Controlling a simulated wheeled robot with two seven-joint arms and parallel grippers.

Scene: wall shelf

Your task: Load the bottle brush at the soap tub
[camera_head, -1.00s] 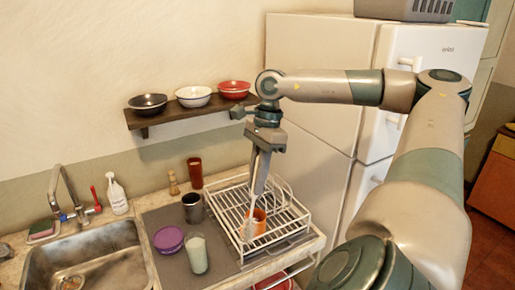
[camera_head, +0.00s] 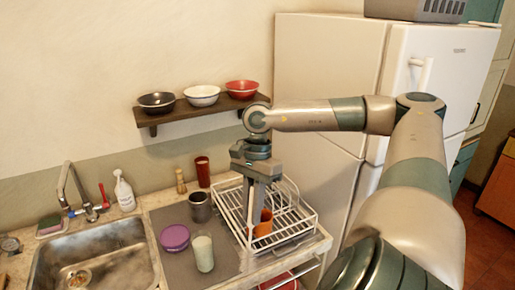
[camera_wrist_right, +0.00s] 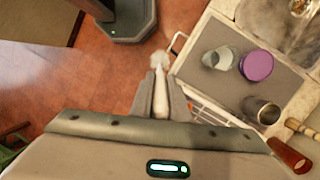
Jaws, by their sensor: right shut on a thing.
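My right gripper (camera_head: 258,203) points down over the dish rack and is shut on the bottle brush (camera_wrist_right: 160,96). In the right wrist view, the brush's pale handle sits between the two fingers and its fuzzy white head (camera_wrist_right: 160,60) extends past the fingertips. In the head view the brush is a thin pale strip, largely hidden by the fingers and rack. A round purple tub (camera_head: 174,237), seemingly the soap tub, stands on the grey mat left of the gripper and apart from the brush. It also shows in the right wrist view (camera_wrist_right: 257,65). My left gripper is not in view.
An orange mug (camera_head: 263,222) is in the white dish rack (camera_head: 298,213), close to the gripper. A pale-filled glass (camera_head: 204,253) and a dark cup (camera_head: 200,206) stand near the tub. The sink (camera_head: 95,262) is left. A shelf (camera_head: 190,115) with bowls hangs behind.

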